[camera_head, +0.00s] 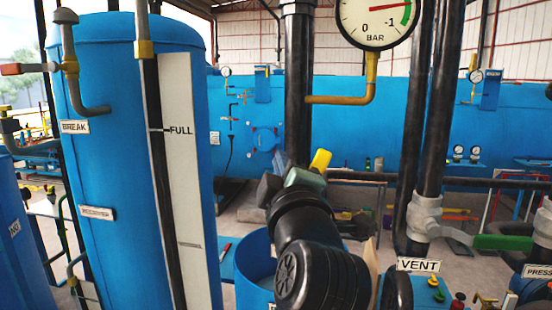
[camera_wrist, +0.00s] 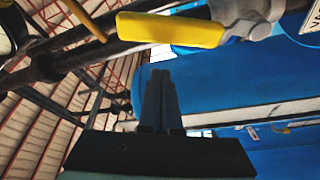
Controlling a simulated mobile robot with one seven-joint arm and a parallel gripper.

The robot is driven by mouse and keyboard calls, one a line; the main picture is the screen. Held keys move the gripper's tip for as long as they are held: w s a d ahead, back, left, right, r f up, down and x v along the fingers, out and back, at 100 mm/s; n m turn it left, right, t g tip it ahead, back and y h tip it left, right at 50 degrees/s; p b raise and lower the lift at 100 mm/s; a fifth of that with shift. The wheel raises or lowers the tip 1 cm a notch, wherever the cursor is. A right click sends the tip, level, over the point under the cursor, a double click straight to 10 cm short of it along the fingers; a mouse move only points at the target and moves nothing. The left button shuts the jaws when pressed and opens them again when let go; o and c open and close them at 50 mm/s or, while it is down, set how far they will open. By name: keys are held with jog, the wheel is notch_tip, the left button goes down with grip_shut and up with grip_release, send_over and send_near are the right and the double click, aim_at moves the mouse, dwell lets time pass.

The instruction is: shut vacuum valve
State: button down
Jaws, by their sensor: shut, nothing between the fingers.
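In the wrist view a yellow lever handle (camera_wrist: 170,30) lies nearly level across the top, joined at its right to a grey valve body (camera_wrist: 245,12). A partly cut-off white label (camera_wrist: 311,20) sits at the upper right, with letters that seem to start "VA". My gripper (camera_wrist: 160,74) is shut and empty, its tips below the handle in the picture and seemingly apart from it. In the head view a yellow piece (camera_head: 321,160), likely the same handle, shows beyond my gripper (camera_head: 303,178). My arm hides the valve body there.
A gauge (camera_head: 376,22) marked BAR hangs above on a yellow pipe (camera_head: 345,99). A green-handled valve (camera_head: 502,243) with a VENT label (camera_head: 418,265) stands at right. A tall blue tank (camera_head: 110,170) fills the left. Black vertical pipes (camera_head: 298,90) rise nearby.

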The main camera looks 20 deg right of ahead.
jog(key=shift+s+d+f+p, duration=0.2)
jog(key=shift+s+d+f, duration=0.15)
jog(key=shift+s+d, duration=0.25)
jog(key=shift+s+d+f+p, duration=0.2)
jog(key=shift+s+d+f, duration=0.15)
jog(key=shift+d, duration=0.35)
jog(key=shift+s+d+f+m+b, duration=0.15)
jog(key=shift+d+m+b, duration=0.15)
jog(key=shift+m+b, duration=0.25)
jog(key=s+d+f+m+h+b, duration=0.4)
jog(key=d+f+m+h+b, duration=0.2)
jog(key=m+b, duration=0.6)
jog(key=shift+d+f+m+b, duration=0.25)
jog(key=shift+f+m+b, duration=0.05)
jog(key=shift+f+m, duration=1)
jog(key=shift+s+f, duration=0.1)
